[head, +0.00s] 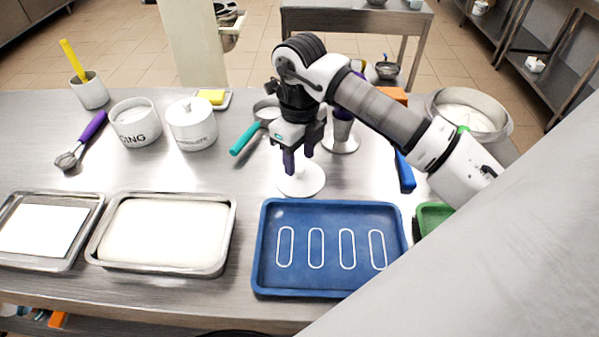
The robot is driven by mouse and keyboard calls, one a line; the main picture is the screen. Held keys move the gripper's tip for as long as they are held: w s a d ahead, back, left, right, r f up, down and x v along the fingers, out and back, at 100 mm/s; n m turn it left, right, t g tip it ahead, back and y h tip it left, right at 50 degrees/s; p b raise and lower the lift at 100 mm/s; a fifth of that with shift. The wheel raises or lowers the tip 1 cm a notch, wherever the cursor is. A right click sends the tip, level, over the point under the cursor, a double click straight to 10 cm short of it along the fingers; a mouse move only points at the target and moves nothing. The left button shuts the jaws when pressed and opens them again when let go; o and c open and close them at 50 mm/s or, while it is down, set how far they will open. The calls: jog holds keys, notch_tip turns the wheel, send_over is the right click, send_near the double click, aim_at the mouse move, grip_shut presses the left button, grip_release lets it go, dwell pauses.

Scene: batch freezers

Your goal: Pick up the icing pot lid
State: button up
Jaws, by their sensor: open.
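The icing pot lid (302,185) is a round white disc lying flat on the steel table, just behind the blue tray. My gripper (298,163) points down right over it, with its purple fingers open. The fingers hide part of the lid's middle, and I cannot tell whether they touch it. The white icing pot (136,124), with dark lettering ending in "ING", stands uncovered at the left.
A blue tray (262,250) with white oval outlines lies in front. Left of it are two metal trays (231,232) (94,225). A lidded white pot (192,128) stands beside the icing pot. A teal-handled tool (245,138) lies left of my gripper. A metal bowl (502,125) is at right.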

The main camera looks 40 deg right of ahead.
aim_at(300, 170)
jog(key=shift+d+f+p, duration=0.1)
jog(key=shift+f+p, duration=0.4)
jog(key=shift+f, duration=1.3)
grip_shut()
